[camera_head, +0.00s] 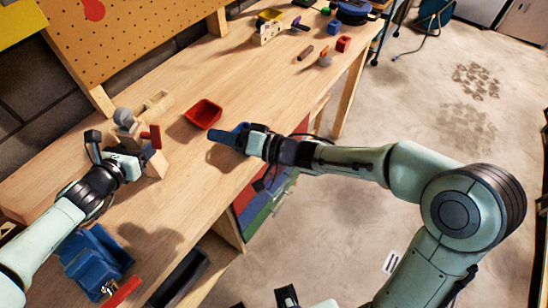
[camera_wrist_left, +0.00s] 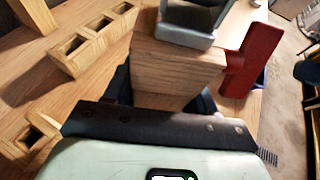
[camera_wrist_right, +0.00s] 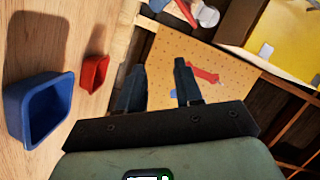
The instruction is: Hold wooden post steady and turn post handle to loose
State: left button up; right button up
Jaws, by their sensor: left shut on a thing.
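The wooden post (camera_head: 157,163) stands on the workbench at the left, with a grey metal fitting on top. It fills the upper middle of the left wrist view (camera_wrist_left: 178,70). The red post handle (camera_head: 155,136) sits at its right side and also shows in the left wrist view (camera_wrist_left: 240,62). My left gripper (camera_head: 140,164) is shut on the post, its fingers low on either side and partly hidden. My right gripper (camera_head: 247,139) is open and empty, apart from the post, to its right near the bench's front edge. Its two fingers are spread in the right wrist view (camera_wrist_right: 158,88).
A red bin (camera_head: 203,113) lies between the post and my right gripper. A blue bin (camera_wrist_right: 42,108) is beside that gripper. A blue vise (camera_head: 95,262) is at the near left. A pegboard (camera_head: 125,35) stands behind. Blocks and tools lie at the far end.

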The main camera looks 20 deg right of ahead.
jog(key=s+d+f+m+h, duration=0.1)
jog(key=d+f+m+h, duration=0.5)
jog(key=d+f, duration=0.6)
jog(key=shift+s+d+f+g+h, duration=0.2)
jog(key=shift+f+g+h, duration=0.2)
jog(key=shift+f+h, duration=0.4)
jog(key=shift+a+r, duration=0.1)
jog(key=n+y, duration=1)
jog(key=n, duration=0.4)
send_near(160, 138)
jog(key=shift+g, duration=0.4)
jog(key=x, duration=1)
jog(key=shift+w+r, duration=0.1)
jog(key=shift+w, duration=0.15)
jog(key=shift+w+a, duration=0.2)
jog(key=shift+a, duration=0.05)
